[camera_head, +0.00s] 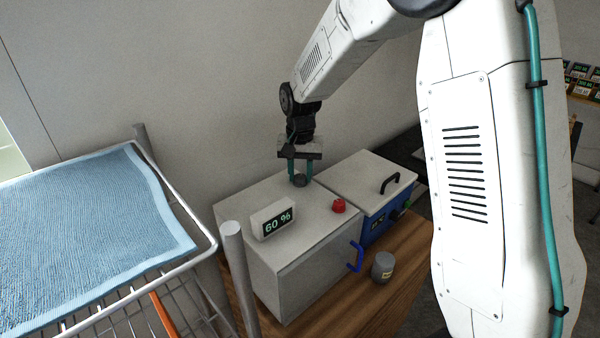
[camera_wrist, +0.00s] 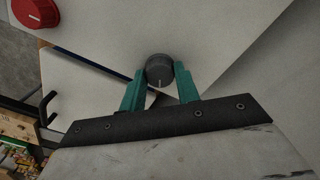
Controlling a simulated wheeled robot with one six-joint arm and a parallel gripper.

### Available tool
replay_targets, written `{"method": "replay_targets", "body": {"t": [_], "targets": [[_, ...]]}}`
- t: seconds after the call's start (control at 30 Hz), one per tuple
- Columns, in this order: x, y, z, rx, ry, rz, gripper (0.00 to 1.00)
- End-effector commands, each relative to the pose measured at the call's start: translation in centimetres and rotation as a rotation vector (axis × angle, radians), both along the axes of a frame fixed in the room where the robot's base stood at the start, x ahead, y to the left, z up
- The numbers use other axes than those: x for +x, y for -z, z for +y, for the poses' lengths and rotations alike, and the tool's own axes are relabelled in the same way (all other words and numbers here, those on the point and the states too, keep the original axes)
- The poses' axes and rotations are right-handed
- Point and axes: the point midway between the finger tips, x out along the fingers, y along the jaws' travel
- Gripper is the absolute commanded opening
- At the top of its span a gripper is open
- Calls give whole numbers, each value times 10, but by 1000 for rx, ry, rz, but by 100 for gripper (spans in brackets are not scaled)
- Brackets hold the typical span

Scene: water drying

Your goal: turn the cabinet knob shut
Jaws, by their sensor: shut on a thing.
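The cabinet (camera_head: 252,207) is a white-grey box on a wooden table, with a front door and a blue handle (camera_head: 355,257). A round dark grey knob (camera_wrist: 159,70) with a pale pointer line stands on its top; it also shows in the head view (camera_head: 300,180). My gripper (camera_wrist: 160,75) points down over the cabinet top, its teal fingers closed on both sides of the knob. In the head view my gripper (camera_head: 302,173) is at the back of the top. The knob's pointer faces toward the gripper's body in the wrist view.
A display reading 60 % (camera_head: 273,220) and a red knob (camera_head: 338,206) sit on the cabinet top. A blue-and-white lidded box (camera_head: 372,185) stands to the right. A grey jar (camera_head: 382,267) is on the table (camera_head: 345,312). A rack with a blue cloth (camera_head: 90,235) is at left.

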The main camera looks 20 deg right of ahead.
Motion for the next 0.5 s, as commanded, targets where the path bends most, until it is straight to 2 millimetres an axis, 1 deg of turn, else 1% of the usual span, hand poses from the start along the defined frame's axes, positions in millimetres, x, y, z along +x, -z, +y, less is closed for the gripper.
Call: {"method": "replay_targets", "body": {"t": [0.5], "targets": [[1, -1, 0, 0, -488, -2, 9]]}}
